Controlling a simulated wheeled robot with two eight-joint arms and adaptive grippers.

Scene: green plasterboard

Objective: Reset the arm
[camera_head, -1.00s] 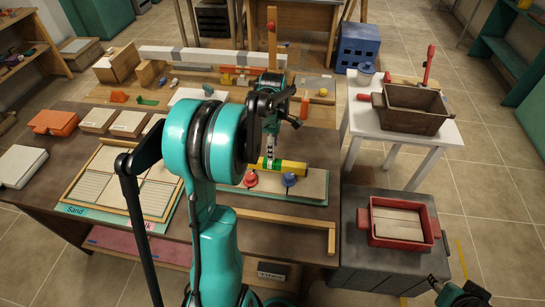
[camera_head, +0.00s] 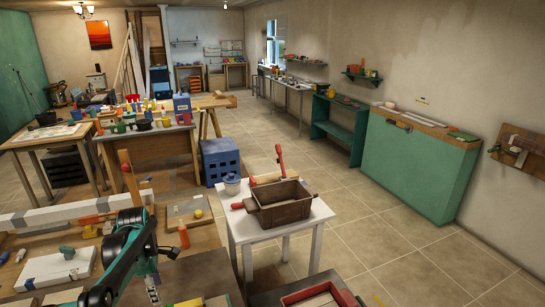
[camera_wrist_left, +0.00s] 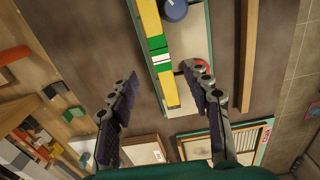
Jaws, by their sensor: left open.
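My left arm comes in at the lower left of the head view, with its gripper (camera_head: 153,286) pointing down near the bottom edge. In the left wrist view the two fingers of this gripper (camera_wrist_left: 160,73) are spread apart with nothing held between them. Below them lies a yellow bar (camera_wrist_left: 150,22) with green and white bands, on a pale board with a blue knob (camera_wrist_left: 175,9). A red knob (camera_wrist_left: 203,65) is partly hidden behind the right finger. My right gripper does not show.
A white side table (camera_head: 245,228) with a brown crate (camera_head: 283,203) stands right of the workbench. Part of a red tray (camera_head: 312,292) shows at the bottom edge. A green cabinet (camera_head: 412,165) stands along the right wall. Tiled floor between is open.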

